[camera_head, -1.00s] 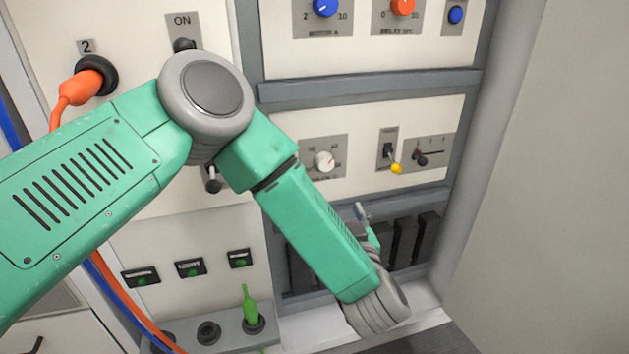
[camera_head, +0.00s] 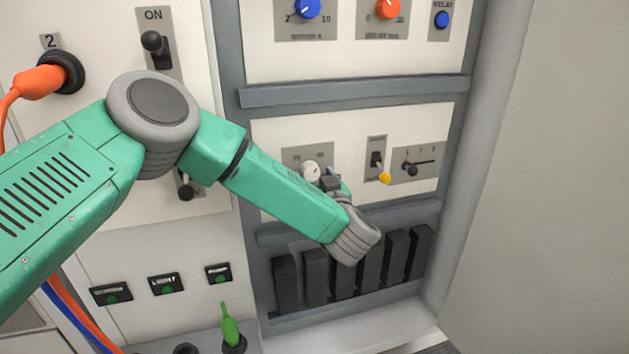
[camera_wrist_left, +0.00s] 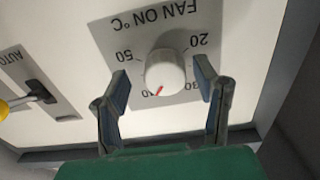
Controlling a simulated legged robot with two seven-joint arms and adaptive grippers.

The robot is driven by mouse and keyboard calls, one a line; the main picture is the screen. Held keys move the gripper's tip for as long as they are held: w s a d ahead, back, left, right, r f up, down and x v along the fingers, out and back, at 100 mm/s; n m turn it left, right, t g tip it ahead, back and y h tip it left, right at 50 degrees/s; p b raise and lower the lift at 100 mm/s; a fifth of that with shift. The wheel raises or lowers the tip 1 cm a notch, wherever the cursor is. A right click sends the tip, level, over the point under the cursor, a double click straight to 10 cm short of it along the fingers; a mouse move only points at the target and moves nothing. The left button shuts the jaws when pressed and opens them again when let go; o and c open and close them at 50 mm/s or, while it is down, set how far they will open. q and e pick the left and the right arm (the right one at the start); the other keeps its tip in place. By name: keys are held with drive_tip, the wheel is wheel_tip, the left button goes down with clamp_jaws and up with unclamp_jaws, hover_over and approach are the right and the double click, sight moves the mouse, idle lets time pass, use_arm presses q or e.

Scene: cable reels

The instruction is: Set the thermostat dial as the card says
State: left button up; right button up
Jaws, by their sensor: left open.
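The thermostat dial is a white round knob (camera_head: 310,172) on a grey plate in the lower right panel of the cabinet. In the left wrist view the knob (camera_wrist_left: 165,70) shows large and upside down, under the words FAN ON °C. The numbers 20, 30 and 50 are readable around it. Its red mark points down and slightly left in that view, between 30 and 50. My left gripper (camera_wrist_left: 163,86) is open, with one finger on each side of the knob and visible gaps. In the head view this gripper (camera_head: 330,180) is partly hidden by its wrist. I see no card.
A yellow-tipped toggle (camera_head: 384,177) and a black slider (camera_head: 410,169) sit right of the dial. Several dark blocks (camera_head: 315,275) stand below. Blue (camera_head: 306,8) and orange (camera_head: 387,8) knobs are above. An orange plug (camera_head: 42,82) and its cable are at left.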

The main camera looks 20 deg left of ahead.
use_arm(q)
drive_tip(key=shift+w+a, duration=0.15)
drive_tip(key=shift+a, duration=0.15)
drive_tip(key=shift+a, duration=0.1)
drive_tip(key=shift+c, duration=0.8)
drive_tip(key=shift+f, duration=0.1)
drive_tip(key=c, duration=1)
